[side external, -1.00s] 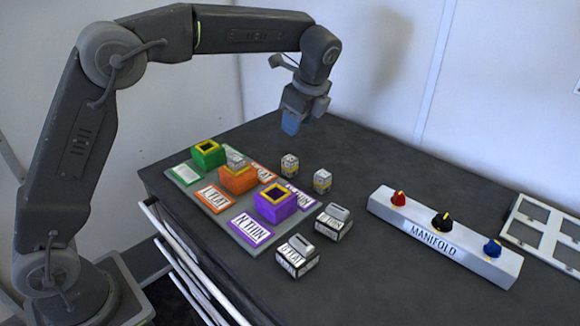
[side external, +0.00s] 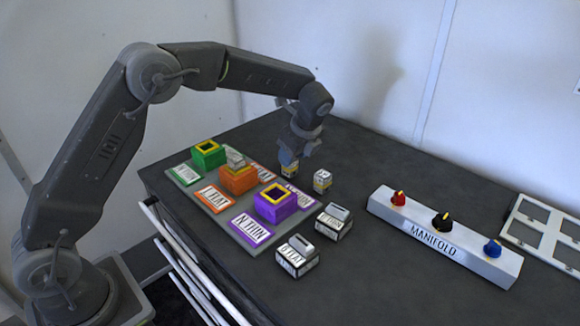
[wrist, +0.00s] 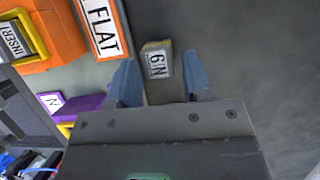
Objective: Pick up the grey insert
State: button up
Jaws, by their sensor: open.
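A small grey insert (side external: 288,173) with a white label and a yellow band stands on the dark table, under my gripper (side external: 288,158). In the wrist view the insert (wrist: 156,62) lies between the two blue fingertips of my gripper (wrist: 160,80), with its label reading like "N9" or "6N". The fingers are open, with a gap visible on each side of it. A second similar insert (side external: 322,180) stands just to the right. A third grey insert (side external: 235,158) sits in the orange block (side external: 238,181).
Green (side external: 208,155) and purple (side external: 276,207) blocks stand on a grey board with labelled plates. Two labelled grey blocks (side external: 334,222) (side external: 297,257) stand in front. A white manifold with knobs (side external: 440,235) and a white frame (side external: 545,230) lie right. The table behind is clear.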

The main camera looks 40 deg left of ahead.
jog(key=x, duration=0.4)
jog(key=shift+s, duration=0.15)
jog(key=shift+c, duration=0.3)
jog(key=c, duration=0.7)
jog(key=shift+o, duration=0.2)
jog(key=shift+r, duration=0.15)
